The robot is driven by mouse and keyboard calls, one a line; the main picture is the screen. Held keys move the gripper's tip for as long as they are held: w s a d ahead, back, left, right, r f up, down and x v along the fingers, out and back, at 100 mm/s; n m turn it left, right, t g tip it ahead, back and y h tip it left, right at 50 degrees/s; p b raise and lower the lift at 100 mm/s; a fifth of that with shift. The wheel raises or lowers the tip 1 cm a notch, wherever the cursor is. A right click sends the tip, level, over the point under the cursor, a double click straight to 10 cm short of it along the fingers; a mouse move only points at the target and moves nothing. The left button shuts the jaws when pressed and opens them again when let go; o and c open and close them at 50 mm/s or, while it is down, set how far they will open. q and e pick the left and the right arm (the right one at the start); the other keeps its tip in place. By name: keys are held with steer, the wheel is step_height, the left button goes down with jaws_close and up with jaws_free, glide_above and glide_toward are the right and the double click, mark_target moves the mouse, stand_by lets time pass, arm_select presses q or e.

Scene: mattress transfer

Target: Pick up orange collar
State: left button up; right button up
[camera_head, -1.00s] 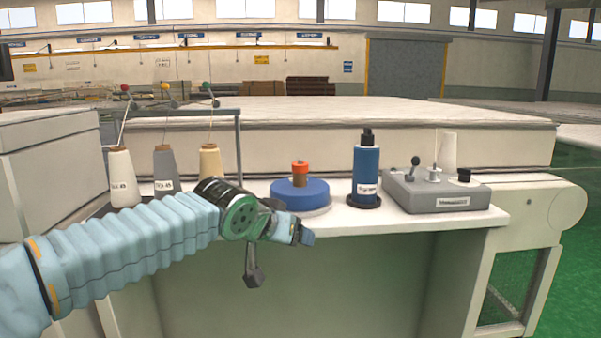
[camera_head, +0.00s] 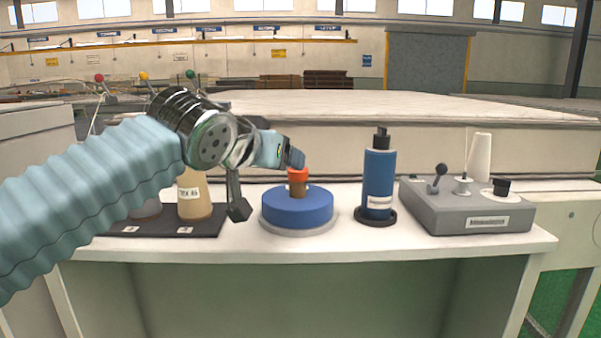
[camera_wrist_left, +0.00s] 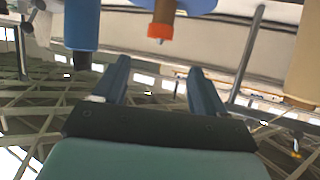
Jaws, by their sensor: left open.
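The orange collar (camera_head: 298,174) sits around the top of a brown post on a round blue base (camera_head: 297,206) on the white table. My left gripper (camera_head: 290,157) is just above and slightly left of the collar in the head view. In the left wrist view, which is upside down, the collar (camera_wrist_left: 159,31) lies beyond the open fingertips (camera_wrist_left: 159,68), roughly centred between them. The fingers are empty and apart from the collar. My right gripper is out of view.
A blue bottle (camera_head: 379,180) stands right of the blue base. A grey control box (camera_head: 465,210) with knobs and a white cone is farther right. Thread cones (camera_head: 194,200) stand on a dark mat at left. A mattress (camera_head: 430,145) lies behind. The table's front strip is clear.

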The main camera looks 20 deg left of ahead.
mark_target(295, 171)
arm_select(q)
steer(key=x, duration=0.6)
steer(key=f+x, duration=0.1)
steer(key=x, duration=0.2)
steer(key=shift+d+f+p, duration=0.1)
steer(key=shift+p, duration=0.25)
steer(key=c, duration=1.2)
